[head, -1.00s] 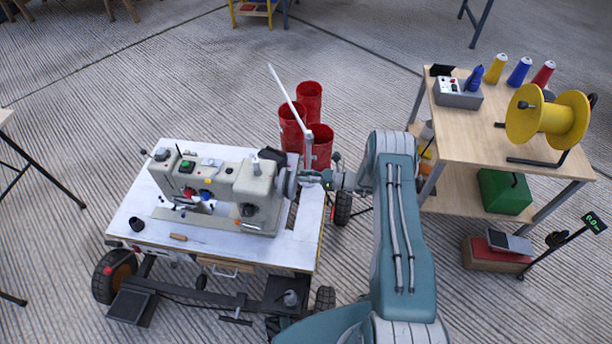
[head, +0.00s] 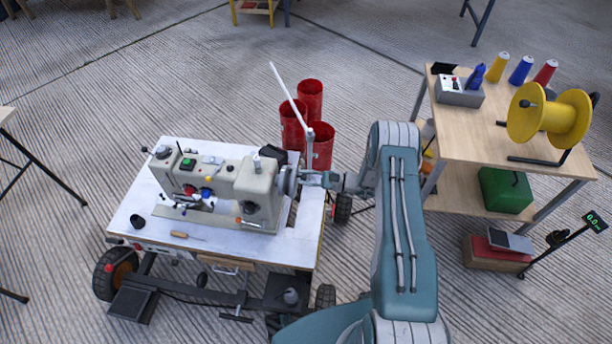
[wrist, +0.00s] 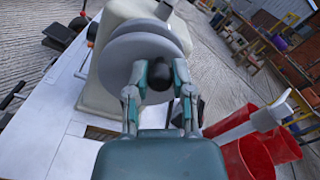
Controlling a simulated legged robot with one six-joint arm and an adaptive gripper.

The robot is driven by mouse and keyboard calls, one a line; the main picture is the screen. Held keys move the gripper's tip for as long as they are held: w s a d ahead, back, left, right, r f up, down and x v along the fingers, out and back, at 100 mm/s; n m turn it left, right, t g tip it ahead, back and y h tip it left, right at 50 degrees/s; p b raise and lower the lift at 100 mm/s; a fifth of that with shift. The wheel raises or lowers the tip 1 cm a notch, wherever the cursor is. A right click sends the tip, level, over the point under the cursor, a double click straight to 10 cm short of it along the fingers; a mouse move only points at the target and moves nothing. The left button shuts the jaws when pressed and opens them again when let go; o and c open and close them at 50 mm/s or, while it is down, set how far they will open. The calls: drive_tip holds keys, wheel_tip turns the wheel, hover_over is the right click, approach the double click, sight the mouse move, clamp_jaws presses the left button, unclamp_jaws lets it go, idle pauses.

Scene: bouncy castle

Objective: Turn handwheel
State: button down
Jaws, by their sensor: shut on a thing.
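The grey handwheel (head: 288,182) sits on the right end of the beige sewing machine (head: 228,180), which stands on a white-topped table. In the wrist view the handwheel (wrist: 125,48) is a pale round disc facing me, with a black knob (wrist: 157,84) on its face. My gripper (wrist: 157,76) is shut on this knob, one teal-and-grey finger on each side. In the head view my gripper (head: 307,179) reaches the wheel from the right. The fingers hide the lower part of the disc in the wrist view.
Red bins (head: 320,146) stand behind the table's right end, with a white pole (head: 289,96) rising in front of them. A wooden workbench (head: 500,125) with a yellow spool (head: 572,118) stands at the right. A small tool (head: 182,235) lies on the tabletop.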

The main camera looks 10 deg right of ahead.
drive_tip(key=shift+s+a+n, duration=0.15)
drive_tip(key=shift+n, duration=0.35)
drive_tip(key=c, duration=0.5)
unclamp_jaws()
drive_tip(key=v, duration=1.2)
drive_tip(key=shift+f, duration=0.1)
